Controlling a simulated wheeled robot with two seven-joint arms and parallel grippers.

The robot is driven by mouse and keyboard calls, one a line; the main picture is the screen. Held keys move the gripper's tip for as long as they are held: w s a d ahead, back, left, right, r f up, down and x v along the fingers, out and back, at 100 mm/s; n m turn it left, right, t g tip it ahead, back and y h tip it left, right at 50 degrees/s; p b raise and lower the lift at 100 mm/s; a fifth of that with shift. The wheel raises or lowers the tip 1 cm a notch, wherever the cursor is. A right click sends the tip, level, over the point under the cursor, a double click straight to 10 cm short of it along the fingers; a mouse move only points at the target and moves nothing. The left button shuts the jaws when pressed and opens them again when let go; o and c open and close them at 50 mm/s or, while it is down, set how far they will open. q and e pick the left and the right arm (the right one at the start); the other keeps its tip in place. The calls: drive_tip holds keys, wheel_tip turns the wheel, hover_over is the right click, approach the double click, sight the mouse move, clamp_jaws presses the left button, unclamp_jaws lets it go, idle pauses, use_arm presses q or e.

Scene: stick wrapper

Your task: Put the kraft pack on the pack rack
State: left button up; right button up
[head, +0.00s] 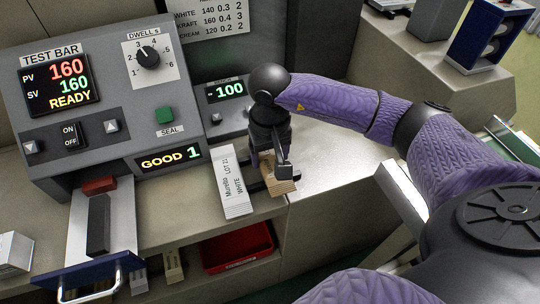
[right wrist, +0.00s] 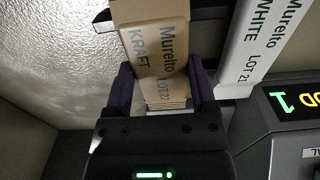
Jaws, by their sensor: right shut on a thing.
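The kraft pack (head: 281,187), brown and printed "Murelto KRAFT", is between the fingers of my right gripper (head: 275,160). In the right wrist view the same pack (right wrist: 155,45) lies between both dark fingers of the gripper (right wrist: 162,85), which is shut on it. The dark pack rack (head: 256,187) shows beside and behind the pack, and its dark bar (right wrist: 103,22) shows in the right wrist view. The gripper hides part of the rack and pack. I cannot tell whether the pack rests on the rack. My left gripper is not in view.
A white pack (head: 233,183) labelled "WHITE" lies just left of the kraft pack. The grey test console (head: 100,90) stands to the left, reading "GOOD 1". A red bin (head: 237,247) sits below the counter edge. Open counter (head: 325,150) lies to the right.

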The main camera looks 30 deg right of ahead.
sight(270, 158)
drive_tip(key=shift+f, duration=0.5)
drive_tip(key=o, duration=1.3)
drive_tip(key=shift+c, duration=0.2)
drive_tip(key=shift+r, duration=0.25)
use_arm(q)
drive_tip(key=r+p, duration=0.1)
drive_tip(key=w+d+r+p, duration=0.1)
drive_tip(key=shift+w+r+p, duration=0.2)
drive_tip(key=shift+p, duration=0.2)
use_arm(e)
wheel_tip(270, 158, up, 12)
